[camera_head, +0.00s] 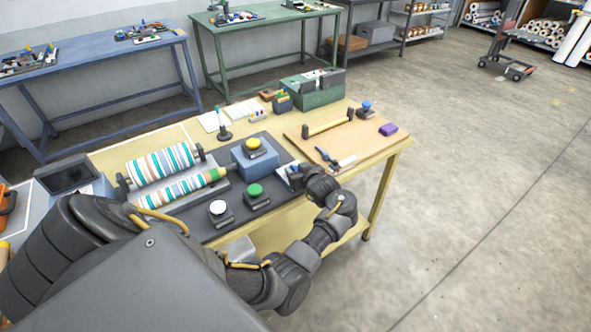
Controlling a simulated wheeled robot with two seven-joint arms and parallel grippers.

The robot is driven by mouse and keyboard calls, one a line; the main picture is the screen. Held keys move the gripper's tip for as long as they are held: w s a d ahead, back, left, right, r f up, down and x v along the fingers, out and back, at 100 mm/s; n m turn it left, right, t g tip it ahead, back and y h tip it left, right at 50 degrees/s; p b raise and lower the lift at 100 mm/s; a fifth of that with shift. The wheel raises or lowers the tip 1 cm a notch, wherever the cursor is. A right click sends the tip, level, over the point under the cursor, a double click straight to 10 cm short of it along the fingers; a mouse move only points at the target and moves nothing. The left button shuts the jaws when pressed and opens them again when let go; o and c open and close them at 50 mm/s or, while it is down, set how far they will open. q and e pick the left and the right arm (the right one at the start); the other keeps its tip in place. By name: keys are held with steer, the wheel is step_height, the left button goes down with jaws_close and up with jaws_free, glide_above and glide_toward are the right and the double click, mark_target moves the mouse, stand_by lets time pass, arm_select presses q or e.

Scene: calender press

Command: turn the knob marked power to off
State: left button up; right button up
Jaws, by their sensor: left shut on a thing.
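The calender press has two striped rollers (160,165) on a dark base at the left of the yellow table. A white knob (217,207) and a green knob (255,190) stand in a row on its front. A yellow knob (253,144) sits on a blue box (262,163) behind them. Any markings are too small to read, so I cannot tell which is power. My left gripper (291,176) is at the right end of this row, shut on what seems to be another knob, mostly hidden by the fingers. My right gripper is not in view.
A tan board (358,131) with a roller and tools lies right of my gripper. A green box (312,96) stands behind. My arm crosses the table's front edge.

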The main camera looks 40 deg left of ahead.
arm_select(q)
steer(key=shift+w+n+g+y+b, duration=0.15)
steer(key=shift+n+g+y+b, duration=0.25)
steer(key=shift+n+g, duration=0.35)
steer(key=o, duration=1)
